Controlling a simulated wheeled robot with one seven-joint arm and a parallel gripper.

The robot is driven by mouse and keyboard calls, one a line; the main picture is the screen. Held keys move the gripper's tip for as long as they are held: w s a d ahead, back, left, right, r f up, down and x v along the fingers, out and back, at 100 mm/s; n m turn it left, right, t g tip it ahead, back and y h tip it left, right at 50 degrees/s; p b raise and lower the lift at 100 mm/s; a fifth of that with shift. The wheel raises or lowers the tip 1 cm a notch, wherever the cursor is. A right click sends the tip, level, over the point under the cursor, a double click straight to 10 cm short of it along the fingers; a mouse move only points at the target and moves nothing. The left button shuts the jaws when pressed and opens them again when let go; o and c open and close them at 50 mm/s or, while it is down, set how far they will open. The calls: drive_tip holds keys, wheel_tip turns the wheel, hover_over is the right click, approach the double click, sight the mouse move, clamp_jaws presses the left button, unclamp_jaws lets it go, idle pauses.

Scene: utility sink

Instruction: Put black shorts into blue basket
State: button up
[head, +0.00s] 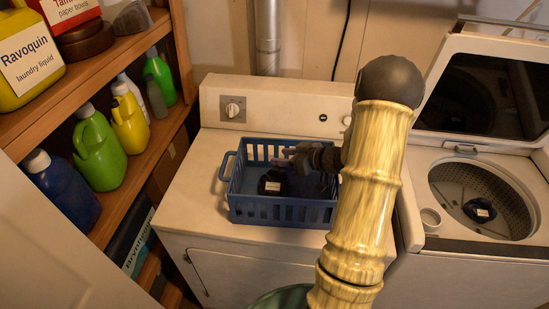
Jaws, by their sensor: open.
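The blue basket (285,213) stands on top of the white dryer, with slotted sides and a handle at its left end. A dark, black-looking folded bundle (270,188) with a white label lies inside the basket, in its left half. It looks like the black shorts. My gripper (288,157) reaches over the basket from the right, with its fingers pointing left. It is open, above and just behind the bundle. The exact gap to the bundle cannot be told. My arm hides the basket's right end.
An open washer (470,249) stands at the right; a dark blue bundle (480,210) with a white label lies in its drum. A wooden shelf (150,148) with several bottles stands at the left. The dryer top (212,150) is clear left of the basket.

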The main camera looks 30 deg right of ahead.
drive_tip(key=shift+v, duration=1.2)
